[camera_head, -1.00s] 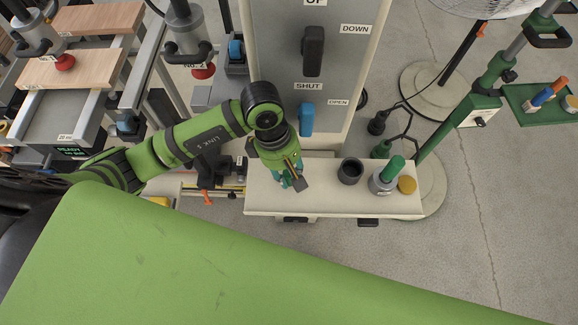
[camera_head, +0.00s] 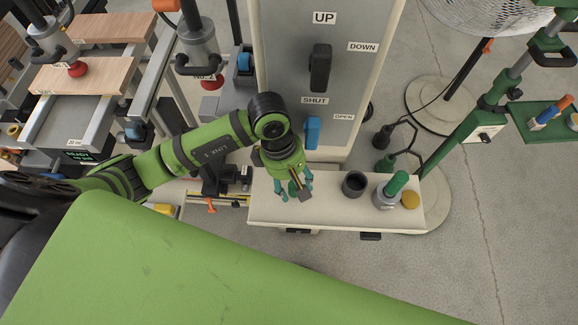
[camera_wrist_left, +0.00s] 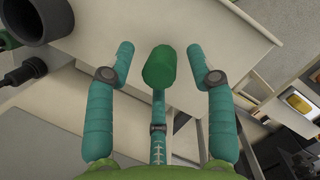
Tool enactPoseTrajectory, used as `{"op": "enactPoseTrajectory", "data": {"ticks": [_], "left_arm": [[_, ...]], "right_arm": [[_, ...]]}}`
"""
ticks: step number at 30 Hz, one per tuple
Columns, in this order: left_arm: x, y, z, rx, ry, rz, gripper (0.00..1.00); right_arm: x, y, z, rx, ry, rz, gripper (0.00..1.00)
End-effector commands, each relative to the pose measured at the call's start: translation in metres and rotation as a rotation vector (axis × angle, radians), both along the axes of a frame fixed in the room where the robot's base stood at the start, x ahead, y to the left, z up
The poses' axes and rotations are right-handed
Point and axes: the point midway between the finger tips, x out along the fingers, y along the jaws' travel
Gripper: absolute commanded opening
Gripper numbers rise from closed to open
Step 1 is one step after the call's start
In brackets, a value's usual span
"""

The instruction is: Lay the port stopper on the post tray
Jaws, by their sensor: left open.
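The post tray (camera_head: 340,211) is the pale shelf at the foot of the control post; it also fills the upper middle of the left wrist view (camera_wrist_left: 215,30). My left gripper (camera_head: 295,189) is over the tray's left part, its teal fingers spread. In the left wrist view the fingers (camera_wrist_left: 162,62) stand apart on both sides of a dark green rounded piece (camera_wrist_left: 159,68), which looks like the port stopper. Neither side finger touches it. I cannot tell whether it rests on the tray. My right gripper is not in view.
On the tray's right part stand a dark cup (camera_head: 354,184), a grey holder with a green handle (camera_head: 396,183) and a yellow-brown disc (camera_head: 410,200). The post (camera_head: 322,30) with its levers rises behind. A fan stand is at the right.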

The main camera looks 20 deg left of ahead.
Motion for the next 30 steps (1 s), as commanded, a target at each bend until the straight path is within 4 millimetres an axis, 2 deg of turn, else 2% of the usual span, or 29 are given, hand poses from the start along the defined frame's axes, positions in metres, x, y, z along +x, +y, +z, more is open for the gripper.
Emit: {"op": "enactPoseTrajectory", "data": {"ticks": [6, 15, 21, 30], "left_arm": [[0.006, 0.012, 0.039, 0.002, -0.012, 0.000, 0.55], [0.009, 0.024, 0.095, 0.001, -0.006, 0.002, 0.55], [0.009, 0.027, 0.109, 0.001, -0.003, 0.002, 0.55], [0.009, 0.028, 0.110, 0.001, -0.002, 0.001, 0.55]], "right_arm": [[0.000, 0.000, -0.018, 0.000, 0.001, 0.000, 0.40], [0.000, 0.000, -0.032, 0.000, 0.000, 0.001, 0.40], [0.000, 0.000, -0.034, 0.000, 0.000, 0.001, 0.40], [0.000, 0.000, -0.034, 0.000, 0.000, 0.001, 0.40]]}}
